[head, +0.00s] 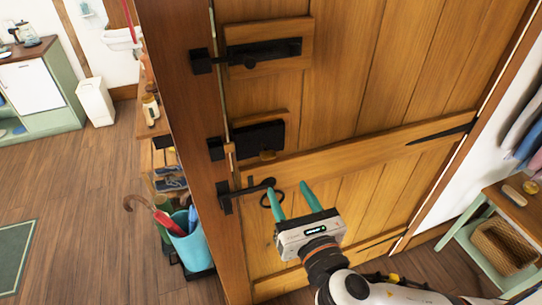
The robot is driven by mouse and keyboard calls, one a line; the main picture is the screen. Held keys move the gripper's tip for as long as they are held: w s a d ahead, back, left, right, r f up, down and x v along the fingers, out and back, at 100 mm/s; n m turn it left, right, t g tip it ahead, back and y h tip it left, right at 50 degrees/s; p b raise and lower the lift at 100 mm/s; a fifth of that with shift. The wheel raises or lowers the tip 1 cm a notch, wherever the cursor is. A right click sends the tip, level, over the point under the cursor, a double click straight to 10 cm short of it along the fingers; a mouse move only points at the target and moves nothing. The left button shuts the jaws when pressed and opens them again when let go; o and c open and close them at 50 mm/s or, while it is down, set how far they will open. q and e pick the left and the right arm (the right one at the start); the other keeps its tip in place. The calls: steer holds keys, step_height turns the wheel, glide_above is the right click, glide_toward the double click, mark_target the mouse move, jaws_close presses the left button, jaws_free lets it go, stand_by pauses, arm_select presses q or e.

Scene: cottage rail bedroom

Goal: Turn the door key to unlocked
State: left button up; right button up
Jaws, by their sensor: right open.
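The wooden door (385,60) stands in front of me. A black lock box (255,137) is mounted on a wooden block at its left edge. My left gripper is not in view.
A black slide bolt (262,52) sits higher on the door. A blue bucket (190,243) with umbrellas stands left of the door frame, beside a shelf (160,165). A green side table (470,240) with a basket is at right. The floor at left is mostly clear.

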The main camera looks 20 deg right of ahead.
mark_target(270, 159)
steer(key=shift+w+a+b, duration=0.15)
steer(key=shift+w+b, duration=1.35)
steer(key=shift+w, duration=1.3)
steer(key=shift+w+a+b, duration=0.1)
steer(key=shift+w+b, duration=1.4)
steer(key=shift+w, duration=1.25)
steer(key=shift+c, duration=0.2)
steer(key=shift+f, duration=0.1)
steer(key=c, duration=0.9)
steer(key=shift+c, duration=0.2)
